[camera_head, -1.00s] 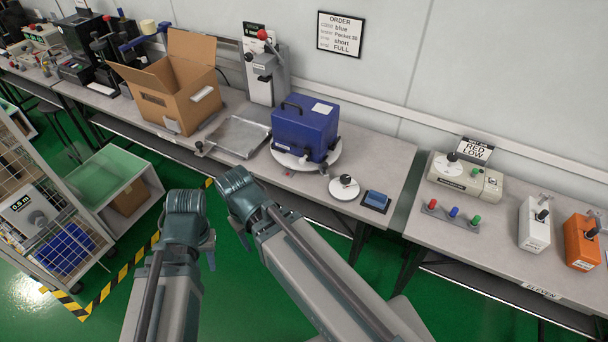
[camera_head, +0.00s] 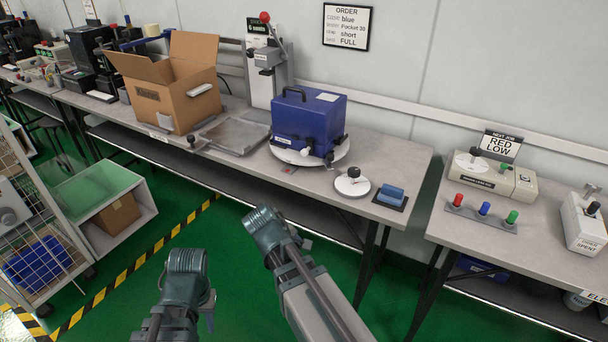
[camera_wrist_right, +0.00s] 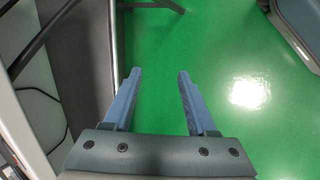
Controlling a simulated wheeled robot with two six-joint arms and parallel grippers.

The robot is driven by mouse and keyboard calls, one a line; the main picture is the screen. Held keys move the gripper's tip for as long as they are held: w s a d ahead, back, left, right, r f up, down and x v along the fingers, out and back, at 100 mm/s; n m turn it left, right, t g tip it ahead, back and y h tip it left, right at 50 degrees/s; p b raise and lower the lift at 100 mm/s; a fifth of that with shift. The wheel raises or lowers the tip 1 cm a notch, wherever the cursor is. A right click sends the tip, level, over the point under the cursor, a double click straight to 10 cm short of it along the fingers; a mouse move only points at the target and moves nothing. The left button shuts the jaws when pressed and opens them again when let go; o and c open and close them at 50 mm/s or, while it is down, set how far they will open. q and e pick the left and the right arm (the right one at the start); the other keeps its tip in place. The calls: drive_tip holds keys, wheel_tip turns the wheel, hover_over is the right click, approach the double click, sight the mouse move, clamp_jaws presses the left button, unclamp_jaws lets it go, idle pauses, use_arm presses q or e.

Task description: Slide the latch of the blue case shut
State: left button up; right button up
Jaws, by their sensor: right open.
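The blue case (camera_head: 308,120) stands closed and upright on a white round turntable (camera_head: 337,153) on the bench, with a dark handle on top. Small white and black fittings (camera_head: 306,152) show low on its front; I cannot tell which is the latch or how it stands. My left gripper (camera_head: 209,312) is over the floor in front of the bench, apart from the case; its jaws are too unclear to read. My right gripper (camera_wrist_right: 155,75) is open and empty in the right wrist view, with green floor between its fingers. In the head view it is below the bench edge.
An open cardboard box (camera_head: 172,88), a metal tray (camera_head: 236,134) and a lever press (camera_head: 268,68) stand left of and behind the case. A white disc with a black knob (camera_head: 352,184) and a blue pad (camera_head: 391,194) lie to its right. A wire cage (camera_head: 38,215) stands left.

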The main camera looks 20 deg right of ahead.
drive_tip(key=w+r+n+t+h, duration=0.4)
drive_tip(key=w+r+n+h, duration=0.1)
drive_tip(key=r+n, duration=0.4)
drive_tip(key=w+a+r+n+t+h, duration=0.1)
drive_tip(key=w+r+n+t+h, duration=0.3)
drive_tip(key=r+n, duration=0.5)
drive_tip(key=shift+w+r+n+h, duration=0.2)
drive_tip(key=shift+w+n+h, duration=0.3)
drive_tip(key=shift+w+n, duration=0.55)
drive_tip(key=shift+w+m, duration=0.25)
